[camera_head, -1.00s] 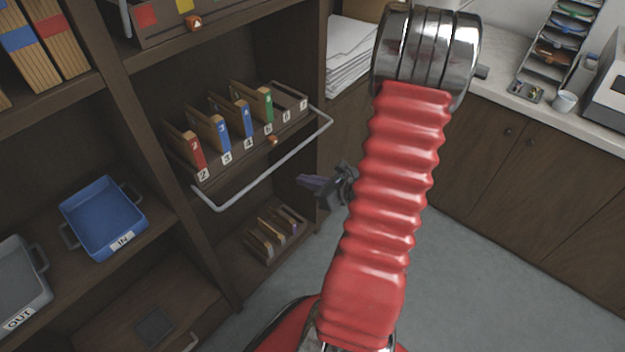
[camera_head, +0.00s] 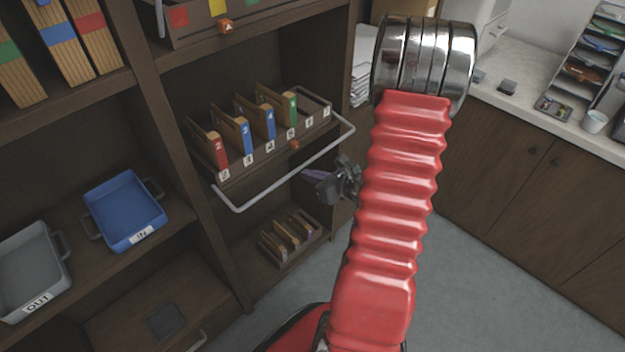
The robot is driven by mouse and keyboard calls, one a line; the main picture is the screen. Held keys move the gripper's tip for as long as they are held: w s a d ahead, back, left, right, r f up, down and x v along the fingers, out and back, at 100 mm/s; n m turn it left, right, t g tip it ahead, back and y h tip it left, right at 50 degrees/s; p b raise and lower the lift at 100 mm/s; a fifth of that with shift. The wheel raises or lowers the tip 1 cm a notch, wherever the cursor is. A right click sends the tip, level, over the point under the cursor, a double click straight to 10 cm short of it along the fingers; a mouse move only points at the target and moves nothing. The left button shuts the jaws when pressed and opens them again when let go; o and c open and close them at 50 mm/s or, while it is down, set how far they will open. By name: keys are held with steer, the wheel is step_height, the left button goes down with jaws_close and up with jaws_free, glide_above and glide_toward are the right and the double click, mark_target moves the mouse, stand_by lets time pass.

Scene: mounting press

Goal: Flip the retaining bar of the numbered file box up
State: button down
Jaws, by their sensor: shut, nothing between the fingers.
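The numbered file box (camera_head: 262,158) sits on the middle shelf of the dark rack, with several tabbed files standing in it and number labels on its front. Its grey retaining bar (camera_head: 270,191) is a U-shaped rod that sticks out in front of the box, low, with its long side apart from the box front. My gripper (camera_head: 308,174) is shut and empty. Its tips are just below the right half of the bar in the picture; I cannot tell whether they touch it. My red arm hides what lies behind the gripper.
Another box with coloured labels (camera_head: 200,22) is on the shelf above. A small file holder (camera_head: 285,252) is on the shelf below. Blue (camera_head: 122,203) and grey (camera_head: 38,275) trays stand at left. A counter (camera_head: 540,118) is at right. Grey floor is open.

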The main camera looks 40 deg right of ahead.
steer(key=shift+r, duration=0.45)
steer(key=shift+d+r, duration=0.1)
